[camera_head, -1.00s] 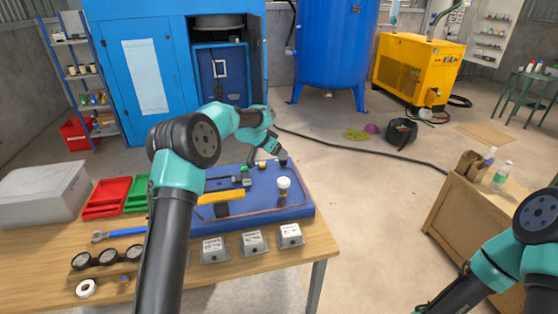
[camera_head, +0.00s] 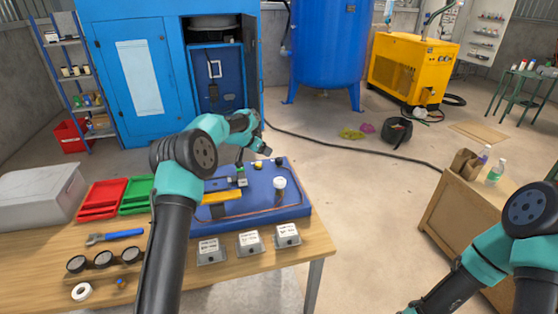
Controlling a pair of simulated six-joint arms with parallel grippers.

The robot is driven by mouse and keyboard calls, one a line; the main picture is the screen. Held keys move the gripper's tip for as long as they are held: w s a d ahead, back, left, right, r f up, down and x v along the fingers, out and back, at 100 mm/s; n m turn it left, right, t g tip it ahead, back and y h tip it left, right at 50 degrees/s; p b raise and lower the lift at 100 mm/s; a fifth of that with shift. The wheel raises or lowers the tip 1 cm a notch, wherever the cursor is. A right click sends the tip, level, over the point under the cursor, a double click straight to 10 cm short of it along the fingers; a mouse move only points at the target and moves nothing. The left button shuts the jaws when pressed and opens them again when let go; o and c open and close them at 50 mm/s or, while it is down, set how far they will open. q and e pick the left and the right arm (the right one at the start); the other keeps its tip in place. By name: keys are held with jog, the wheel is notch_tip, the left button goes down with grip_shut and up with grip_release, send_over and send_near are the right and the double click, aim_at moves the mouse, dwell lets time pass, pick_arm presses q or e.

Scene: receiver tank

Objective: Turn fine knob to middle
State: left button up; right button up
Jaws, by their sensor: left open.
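A blue panel board (camera_head: 298,208) lies on the wooden table. It carries a white-capped part (camera_head: 279,183), a small black knob-like part (camera_head: 279,161), a yellow-topped part (camera_head: 258,166), a green-topped part (camera_head: 240,169) and a yellow bar (camera_head: 222,197). I cannot tell which one is the fine knob, or where any pointer stands. My left gripper (camera_head: 264,150) is open above the board's far edge, close to the black and yellow-topped parts. Its fingertips are small and unclear, and I see nothing held. My left arm hides part of the board. My right gripper is out of the picture.
Several labelled grey boxes (camera_head: 249,243) line the table's front edge. Red (camera_head: 101,199) and green (camera_head: 136,195) trays, a blue-handled wrench (camera_head: 115,236) and round black parts (camera_head: 103,259) lie to the left. A wooden crate (camera_head: 459,215) stands at right, beyond open floor.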

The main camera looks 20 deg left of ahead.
aim_at(279, 159)
pick_arm(q)
jog(key=x, duration=1.3)
jog(key=shift+w+d+f, duration=0.1)
jog(key=shift+w, duration=0.05)
jog(key=c, duration=0.9)
